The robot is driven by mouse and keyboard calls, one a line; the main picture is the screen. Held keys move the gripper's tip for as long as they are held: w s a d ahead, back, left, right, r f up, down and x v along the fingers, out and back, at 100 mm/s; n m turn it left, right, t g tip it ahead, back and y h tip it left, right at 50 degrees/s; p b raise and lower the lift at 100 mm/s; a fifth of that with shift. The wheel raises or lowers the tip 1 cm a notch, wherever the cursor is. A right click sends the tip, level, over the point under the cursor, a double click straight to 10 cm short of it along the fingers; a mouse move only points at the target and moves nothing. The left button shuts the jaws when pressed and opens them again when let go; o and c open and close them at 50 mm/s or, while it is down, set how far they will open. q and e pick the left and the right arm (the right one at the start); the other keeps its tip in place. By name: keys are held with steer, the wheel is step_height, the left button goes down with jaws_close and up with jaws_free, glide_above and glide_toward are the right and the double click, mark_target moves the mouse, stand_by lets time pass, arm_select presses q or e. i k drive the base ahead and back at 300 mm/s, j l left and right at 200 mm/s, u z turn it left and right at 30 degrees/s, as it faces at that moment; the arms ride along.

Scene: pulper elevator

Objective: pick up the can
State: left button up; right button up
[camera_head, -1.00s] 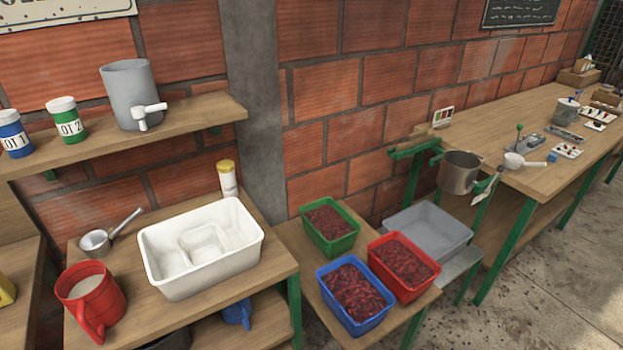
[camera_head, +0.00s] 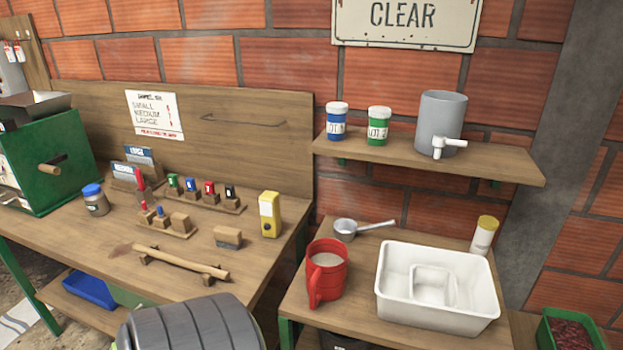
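Nothing in view is labelled as a can. A red can-like jug (camera_head: 327,272) with a front handle and pale contents stands upright on the low wooden table, left of the white basin. A grey cylindrical can (camera_head: 441,122) with a white tap stands upright on the wall shelf. A blue-labelled jar (camera_head: 337,121) and a green-labelled jar (camera_head: 379,126) with white lids stand left of it. Neither of my grippers is in view.
The left bench (camera_head: 85,225) holds a wooden rod, racks and a yellow box (camera_head: 270,214). A grey ribbed rounded object (camera_head: 190,325) sits in front.

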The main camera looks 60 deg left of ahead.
mark_target(326, 259)
steer(key=u, duration=1.8)
